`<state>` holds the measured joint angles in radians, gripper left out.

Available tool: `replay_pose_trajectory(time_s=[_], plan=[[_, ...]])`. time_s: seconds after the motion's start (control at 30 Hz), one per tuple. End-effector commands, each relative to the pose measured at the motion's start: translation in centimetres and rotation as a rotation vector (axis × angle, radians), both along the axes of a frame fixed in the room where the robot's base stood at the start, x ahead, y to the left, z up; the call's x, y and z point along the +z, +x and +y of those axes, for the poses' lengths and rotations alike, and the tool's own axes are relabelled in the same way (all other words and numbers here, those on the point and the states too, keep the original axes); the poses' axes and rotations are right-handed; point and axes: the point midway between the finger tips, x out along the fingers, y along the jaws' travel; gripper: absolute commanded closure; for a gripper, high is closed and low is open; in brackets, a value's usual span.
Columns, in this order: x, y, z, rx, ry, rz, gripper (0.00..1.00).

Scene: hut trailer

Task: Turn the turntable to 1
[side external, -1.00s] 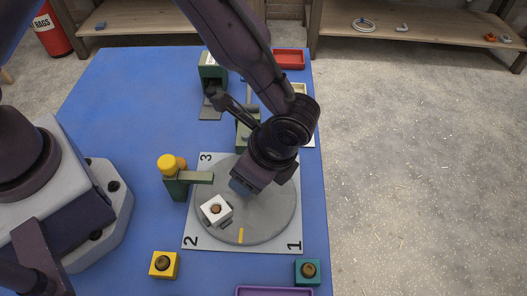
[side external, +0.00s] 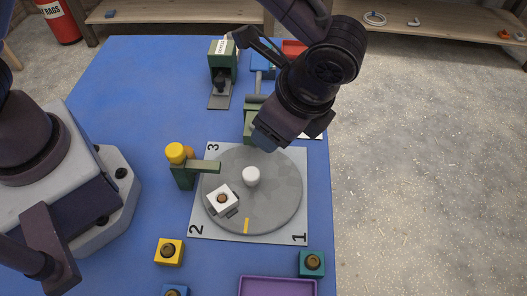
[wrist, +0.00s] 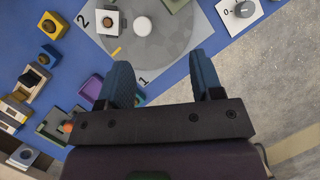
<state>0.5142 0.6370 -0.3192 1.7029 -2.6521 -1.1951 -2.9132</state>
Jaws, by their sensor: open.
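The grey round turntable (side external: 275,205) lies on a white plate (side external: 205,229) marked 1, 2 and 3 at three corners. Its yellow mark (side external: 246,226) is at the near rim, between 2 and 1. A white round knob (side external: 251,176) stands near the disc's middle. A white block with a brown knob (side external: 222,199) sits on the disc's left part. My gripper (side external: 264,139) is open and empty above the plate's far side, clear of the knob. In the wrist view, my blue fingers (wrist: 164,78) are apart, with the turntable (wrist: 160,45) beyond them.
A green post with a yellow top (side external: 180,165) stands at the disc's left, its arm reaching over the rim. A green block (side external: 249,124) is behind the plate. A yellow block (side external: 169,252), a teal block (side external: 312,263) and a purple tray (side external: 277,286) are in front.

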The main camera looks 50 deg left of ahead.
Motion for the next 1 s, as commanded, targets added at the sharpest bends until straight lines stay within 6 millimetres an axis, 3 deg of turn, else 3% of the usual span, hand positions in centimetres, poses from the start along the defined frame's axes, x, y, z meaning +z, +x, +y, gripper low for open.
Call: replay_pose_trajectory(time_s=[0.17,0.3,0.4,0.57,0.7,0.83,0.87,1.0], plan=[[2.0,6.2,1.5,-0.394,0.047,-0.264,0.4],[4.3,10.4,0.1,-0.881,0.113,-0.415,0.4],[5.7,11.8,-1.8,-1.264,0.187,-0.47,0.4],[6.5,11.0,-5.1,-1.914,0.344,-0.457,0.4],[5.4,7.8,-6.7,-2.508,0.499,-0.328,0.4],[3.1,3.8,-5.8,-3.068,0.631,-0.086,0.4],[2.6,2.9,-5.3,2.963,-0.608,0.012,0.4],[0.3,-0.8,-1.6,2.43,-0.456,-0.258,0.4]])
